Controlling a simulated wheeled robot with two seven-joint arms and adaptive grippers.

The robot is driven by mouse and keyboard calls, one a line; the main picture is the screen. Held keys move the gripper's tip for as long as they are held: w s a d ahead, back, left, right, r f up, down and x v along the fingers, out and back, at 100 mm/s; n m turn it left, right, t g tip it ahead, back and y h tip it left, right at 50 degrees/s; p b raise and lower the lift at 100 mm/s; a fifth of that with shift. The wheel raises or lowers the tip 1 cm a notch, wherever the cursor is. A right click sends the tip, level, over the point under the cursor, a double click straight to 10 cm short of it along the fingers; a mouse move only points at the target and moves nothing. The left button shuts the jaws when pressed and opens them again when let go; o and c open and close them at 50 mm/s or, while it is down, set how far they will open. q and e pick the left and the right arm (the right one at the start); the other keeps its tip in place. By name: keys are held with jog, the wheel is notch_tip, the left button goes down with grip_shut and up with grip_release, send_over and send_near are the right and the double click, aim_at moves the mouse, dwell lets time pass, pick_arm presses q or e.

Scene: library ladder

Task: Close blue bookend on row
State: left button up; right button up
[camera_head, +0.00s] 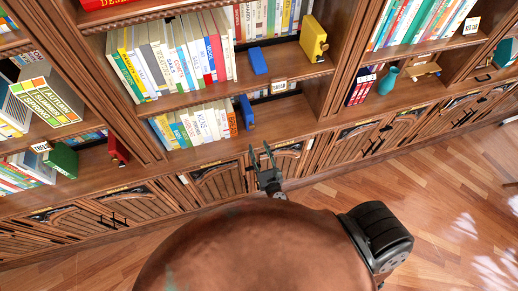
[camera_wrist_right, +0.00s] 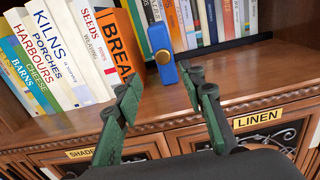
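The blue bookend (camera_head: 246,112) stands on the lower shelf just right of a row of books (camera_head: 195,125). In the right wrist view the bookend (camera_wrist_right: 161,50) is upright with a round gold knob, with a gap between it and the leaning orange book (camera_wrist_right: 121,50) that ends the row. My right gripper (camera_head: 261,152) is open and empty in front of the shelf, below the bookend in the head view. In the right wrist view its two green-black fingers (camera_wrist_right: 163,95) are spread on either side of the bookend, nearer the camera. My left gripper is not in view.
Another blue piece (camera_head: 258,60) and a yellow bookend (camera_head: 314,38) are on the shelf above. More books stand behind the bookend (camera_wrist_right: 215,22). The shelf front has a carved edge with a LINEN label (camera_wrist_right: 258,118). Bare shelf (camera_wrist_right: 240,78) lies right of the bookend.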

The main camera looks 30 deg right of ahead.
aim_at(252, 128)
jog(key=shift+w, duration=0.1)
jog(key=w, duration=0.3)
jog(key=w+d, duration=0.1)
jog(key=w, duration=0.2)
jog(key=w+d, duration=0.1)
jog(key=w, duration=0.3)
dwell(0.4)
grip_shut()
dwell(0.5)
